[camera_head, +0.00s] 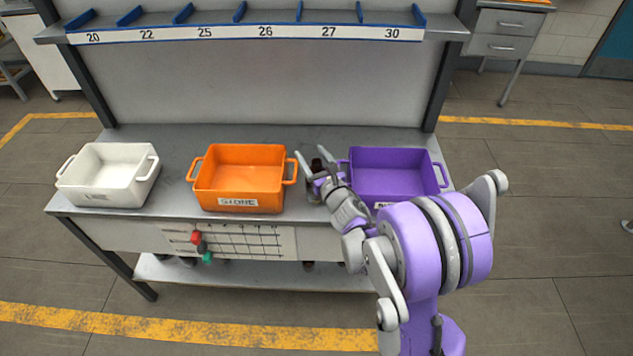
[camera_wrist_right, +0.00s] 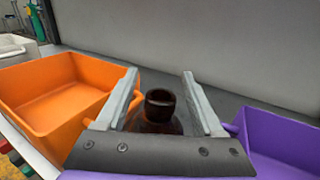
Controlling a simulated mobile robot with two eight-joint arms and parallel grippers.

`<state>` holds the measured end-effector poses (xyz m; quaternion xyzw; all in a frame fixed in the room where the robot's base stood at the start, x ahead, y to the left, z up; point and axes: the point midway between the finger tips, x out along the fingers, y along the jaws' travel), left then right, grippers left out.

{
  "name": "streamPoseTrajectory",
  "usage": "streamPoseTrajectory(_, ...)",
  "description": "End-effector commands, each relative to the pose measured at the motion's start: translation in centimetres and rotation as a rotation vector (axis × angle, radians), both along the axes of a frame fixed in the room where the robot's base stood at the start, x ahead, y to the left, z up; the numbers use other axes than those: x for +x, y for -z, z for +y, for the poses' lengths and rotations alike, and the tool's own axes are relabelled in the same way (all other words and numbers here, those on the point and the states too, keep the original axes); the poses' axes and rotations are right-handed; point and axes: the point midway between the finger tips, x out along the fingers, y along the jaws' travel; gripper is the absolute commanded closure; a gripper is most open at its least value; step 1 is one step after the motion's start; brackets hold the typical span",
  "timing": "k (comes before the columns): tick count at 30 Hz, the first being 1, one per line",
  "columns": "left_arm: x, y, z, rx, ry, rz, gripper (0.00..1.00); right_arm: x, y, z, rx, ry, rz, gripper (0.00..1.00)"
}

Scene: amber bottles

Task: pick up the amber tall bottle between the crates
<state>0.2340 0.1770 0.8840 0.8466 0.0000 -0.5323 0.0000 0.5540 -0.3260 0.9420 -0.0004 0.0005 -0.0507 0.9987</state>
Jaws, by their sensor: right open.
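The amber tall bottle (camera_wrist_right: 160,108) stands upright between the orange crate (camera_head: 240,180) and the purple crate (camera_head: 392,176). In the head view the bottle (camera_head: 317,166) is mostly hidden by my right gripper. My right gripper (camera_head: 312,160) is open, with one finger on each side of the bottle. In the right wrist view the gripper (camera_wrist_right: 158,90) shows the bottle's dark neck and mouth between its fingers, with gaps on both sides. The lower bottle is hidden behind the gripper's body. My left gripper is not in view.
The crates stand on a grey workbench (camera_head: 180,165), close on both sides of my right gripper. A white crate (camera_head: 108,176) stands at the left end. A shelf with numbered labels (camera_head: 250,33) runs above the bench. The bench behind the crates is clear.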

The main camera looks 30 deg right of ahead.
Motion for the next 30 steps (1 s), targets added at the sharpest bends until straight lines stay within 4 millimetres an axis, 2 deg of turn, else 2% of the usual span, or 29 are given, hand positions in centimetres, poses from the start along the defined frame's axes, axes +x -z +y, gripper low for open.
streamPoseTrajectory(8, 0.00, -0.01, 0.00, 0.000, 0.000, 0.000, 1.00, 0.28, 0.03, -0.03, 0.000, 0.000, 0.000, 0.33)
streamPoseTrajectory(19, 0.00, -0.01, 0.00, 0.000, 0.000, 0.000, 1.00, 0.26, 0.02, -0.04, 0.001, 0.000, 0.000, 0.99)
streamPoseTrajectory(30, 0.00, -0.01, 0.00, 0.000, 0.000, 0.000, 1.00, 0.25, 0.01, -0.04, 0.001, 0.000, 0.000, 1.00)
